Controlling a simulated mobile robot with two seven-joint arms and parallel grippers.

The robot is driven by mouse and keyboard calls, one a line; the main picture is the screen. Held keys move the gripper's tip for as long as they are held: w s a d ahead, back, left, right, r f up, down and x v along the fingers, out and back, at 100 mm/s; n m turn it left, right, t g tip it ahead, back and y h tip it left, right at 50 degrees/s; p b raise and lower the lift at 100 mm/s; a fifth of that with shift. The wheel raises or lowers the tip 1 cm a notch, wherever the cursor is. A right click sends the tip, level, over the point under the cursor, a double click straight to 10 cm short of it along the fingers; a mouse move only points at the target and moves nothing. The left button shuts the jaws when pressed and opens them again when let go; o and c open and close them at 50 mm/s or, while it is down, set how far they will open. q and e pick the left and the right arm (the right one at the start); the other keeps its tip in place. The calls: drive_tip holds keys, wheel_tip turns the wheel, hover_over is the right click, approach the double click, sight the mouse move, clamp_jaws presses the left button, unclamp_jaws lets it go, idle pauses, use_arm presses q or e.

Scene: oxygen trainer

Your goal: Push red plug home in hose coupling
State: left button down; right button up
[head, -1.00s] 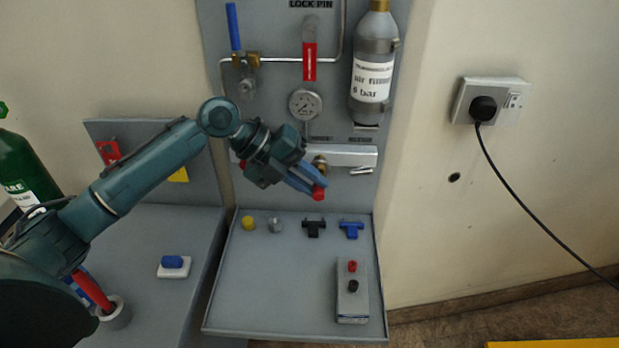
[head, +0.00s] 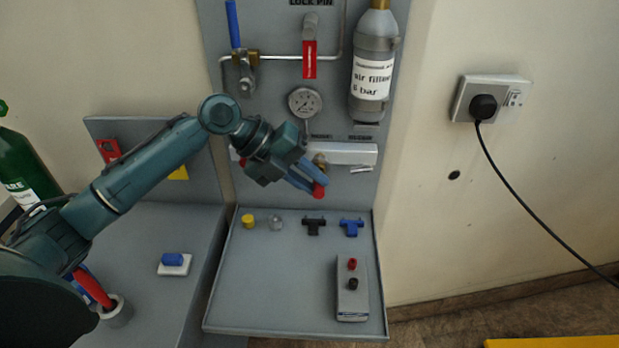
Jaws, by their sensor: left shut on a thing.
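My left gripper (head: 312,183) reaches in from the left, in front of the panel's lower part. It is shut on a small red plug (head: 319,190), whose red end shows at the fingertips. A brass fitting (head: 320,161), perhaps the hose coupling, shows just behind and above the fingers on the white strip (head: 350,153). It is partly hidden by the gripper. The plug appears apart from it, but the depth between them is hard to judge. My right gripper is not in view.
A grey tray (head: 280,290) below holds a yellow cap (head: 248,221), a grey cap, a black tee (head: 314,226), a blue tee (head: 351,227) and a grey box (head: 351,300). A gauge (head: 305,102) and a grey cylinder (head: 373,70) are on the panel above.

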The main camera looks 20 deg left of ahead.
use_arm(q)
drive_tip(key=shift+w+a, duration=0.25)
drive_tip(key=shift+w, duration=0.6)
idle(0.4)
drive_tip(key=c, duration=1.2)
unclamp_jaws()
drive_tip(key=shift+r, duration=0.1)
drive_tip(key=shift+c, duration=0.2)
drive_tip(key=b+v, duration=0.1)
drive_tip(key=v, duration=1.2)
drive_tip(key=shift+s, duration=0.1)
drive_tip(key=shift+c, duration=0.3)
